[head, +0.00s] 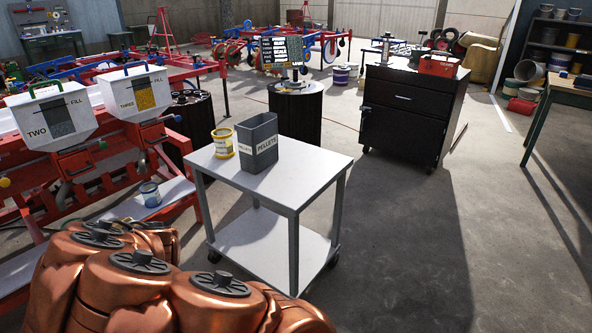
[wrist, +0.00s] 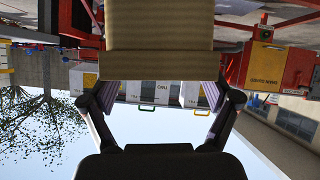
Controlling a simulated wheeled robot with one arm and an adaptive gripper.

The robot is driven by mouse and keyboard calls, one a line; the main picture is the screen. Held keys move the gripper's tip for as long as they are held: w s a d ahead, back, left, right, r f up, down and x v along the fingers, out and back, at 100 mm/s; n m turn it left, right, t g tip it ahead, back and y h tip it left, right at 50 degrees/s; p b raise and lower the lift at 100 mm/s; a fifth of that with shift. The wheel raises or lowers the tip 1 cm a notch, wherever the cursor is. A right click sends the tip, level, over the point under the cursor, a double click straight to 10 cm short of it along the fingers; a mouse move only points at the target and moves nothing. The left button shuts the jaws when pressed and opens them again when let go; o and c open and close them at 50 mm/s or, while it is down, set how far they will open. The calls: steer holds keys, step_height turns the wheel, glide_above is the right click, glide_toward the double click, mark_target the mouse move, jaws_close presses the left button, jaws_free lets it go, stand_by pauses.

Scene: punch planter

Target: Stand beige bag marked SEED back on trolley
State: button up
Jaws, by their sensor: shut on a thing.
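The beige bag (wrist: 160,45) fills the upper middle of the wrist view, between the fingers of my gripper (wrist: 162,93). My gripper is shut on it. No SEED lettering shows on the side I see. The wrist picture is upside down, with sky at the bottom. The trolley (head: 318,172) is grey-white with two shelves, in the middle of the head view. Neither the bag nor my gripper shows in the head view, where my copper arm covers the lower left.
On the trolley's top stand a grey PELLETS bin (head: 258,143) and a yellow tin (head: 222,143), at the back left; its front and right are bare. White hoppers TWO (head: 45,118) and THREE (head: 137,92) stand left on a red machine. A black cabinet (head: 405,115) stands behind right.

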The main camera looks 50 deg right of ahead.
steer(key=s+d+r+m+g+h, duration=0.4)
steer(key=s+d+r+m, duration=0.2)
steer(key=d, duration=0.6)
steer(key=s+d+r+m+g+h+p, duration=0.1)
steer(key=s+d+r+m+g+h, duration=0.3)
steer(key=s+d, duration=0.5)
steer(key=s+d+r+m+g+h, duration=0.3)
steer(key=s+d+r+m, duration=0.5)
steer(key=d, duration=0.7)
steer(key=shift+d+r+m+g+h+p, duration=0.15)
steer(key=shift+r+m+g+h+p, duration=0.2)
steer(key=shift+r+m, duration=0.4)
steer(key=shift+r, duration=0.15)
